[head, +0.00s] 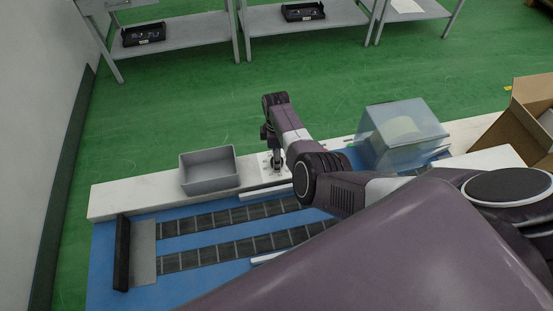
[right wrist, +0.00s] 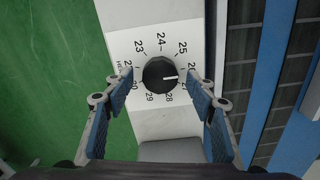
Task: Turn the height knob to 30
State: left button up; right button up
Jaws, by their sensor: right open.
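The height knob (right wrist: 160,74) is a round black knob on a white dial plate in the right wrist view, with printed numbers from the low twenties up to 30 around it. Its white pointer line points right, between 26 and 27. The number 30 lies at the lower left of the knob. My right gripper (right wrist: 160,86) is open, with one blue-padded finger on each side of the knob and gaps between. In the head view my right gripper (head: 275,159) points down over the dial plate (head: 267,174), hiding the knob. My left gripper is not in view.
A grey open bin (head: 210,181) stands left of the dial on the white ledge (head: 130,200). A translucent box (head: 402,130) is to the right, with a cardboard box (head: 525,115) beyond it. The blue conveyor bed (head: 190,290) lies in front. Shelves stand behind.

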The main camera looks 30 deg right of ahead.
jog(key=shift+f, duration=0.1)
jog(key=c, duration=1.1)
